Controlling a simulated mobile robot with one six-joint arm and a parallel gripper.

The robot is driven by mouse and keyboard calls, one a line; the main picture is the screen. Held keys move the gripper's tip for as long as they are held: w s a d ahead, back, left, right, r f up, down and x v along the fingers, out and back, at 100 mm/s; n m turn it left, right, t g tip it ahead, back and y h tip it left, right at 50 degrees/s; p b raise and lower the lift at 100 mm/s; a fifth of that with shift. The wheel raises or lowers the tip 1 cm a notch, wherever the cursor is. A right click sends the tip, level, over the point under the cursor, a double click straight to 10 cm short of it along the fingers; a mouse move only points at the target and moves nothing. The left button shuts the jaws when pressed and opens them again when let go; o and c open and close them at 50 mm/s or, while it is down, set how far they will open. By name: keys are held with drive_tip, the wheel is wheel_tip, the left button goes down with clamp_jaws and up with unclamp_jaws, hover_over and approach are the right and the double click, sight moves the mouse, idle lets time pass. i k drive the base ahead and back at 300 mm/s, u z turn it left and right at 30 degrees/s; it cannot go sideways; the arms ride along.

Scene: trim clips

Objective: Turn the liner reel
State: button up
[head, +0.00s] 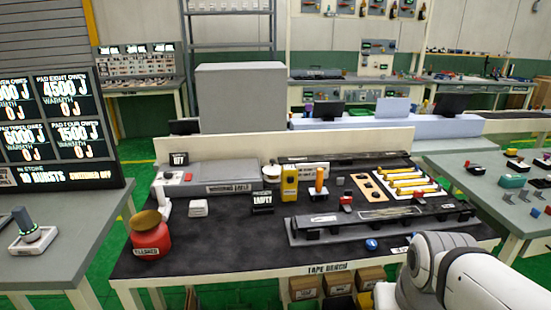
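The black-topped bench marked "TAPE BENCH" (328,267) stands in front of me. I cannot tell for sure which thing is the liner reel. A small blue round piece (371,244) lies near the bench's front right. A white stand (165,200) is at the left, by a long grey box (225,176). A long dark grey fixture (385,222) lies across the right front, with a second one (345,160) behind. My white arm shows at the lower right; my gripper is out of the picture.
A red can with a gold lid (150,240) stands at the bench's front left. A yellow block (289,183), an orange-handled tool (320,182) and yellow strips (412,183) are mid-bench. Side benches stand left (60,262) and right (475,185). The front middle is clear.

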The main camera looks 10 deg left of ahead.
sight(272, 172)
drive_tip(key=z, duration=0.05)
drive_tip(key=i, duration=1)
drive_tip(key=u, duration=0.05)
